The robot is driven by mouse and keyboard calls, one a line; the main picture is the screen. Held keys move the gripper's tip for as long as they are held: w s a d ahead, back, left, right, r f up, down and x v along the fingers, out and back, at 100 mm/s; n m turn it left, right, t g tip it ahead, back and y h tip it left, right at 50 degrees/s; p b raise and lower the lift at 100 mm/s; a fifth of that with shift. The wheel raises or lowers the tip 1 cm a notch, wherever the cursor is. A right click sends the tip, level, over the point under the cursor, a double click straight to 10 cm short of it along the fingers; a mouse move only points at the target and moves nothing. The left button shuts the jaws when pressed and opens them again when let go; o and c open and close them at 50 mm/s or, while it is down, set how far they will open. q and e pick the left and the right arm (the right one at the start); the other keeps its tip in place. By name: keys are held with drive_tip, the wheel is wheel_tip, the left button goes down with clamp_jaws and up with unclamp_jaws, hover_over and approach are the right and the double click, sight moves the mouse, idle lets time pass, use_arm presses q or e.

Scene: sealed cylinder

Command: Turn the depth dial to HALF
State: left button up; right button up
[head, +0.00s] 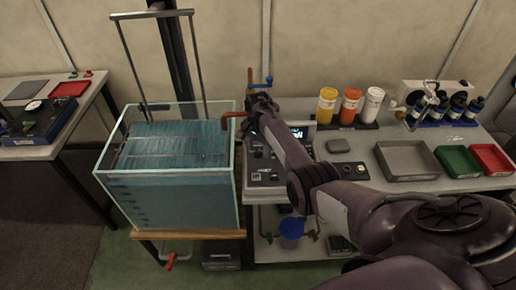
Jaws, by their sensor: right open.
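My right arm reaches in from the lower right. My right gripper (258,106) is open, at the back left end of the bench beside the tank's upper right edge. It is small and dark here, and its fingers are hard to make out. Below it is a grey control panel (262,166) with small switches and a lit screen (298,132). My forearm covers part of this panel. I cannot pick out the depth dial or its HALF mark, which may be hidden behind my arm or too small to read. My left gripper is not in view.
A glass tank (172,200) of blue liquid stands left of the bench. A red hooked pipe (234,116) and a blue-handled valve (262,82) are close to my gripper. Bottles (350,104), a grey tray (408,162), a green tray (457,162) and a red tray (493,160) occupy the bench.

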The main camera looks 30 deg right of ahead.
drive_tip(key=shift+f, duration=0.45)
drive_tip(key=shift+c, duration=0.5)
drive_tip(key=c, duration=0.9)
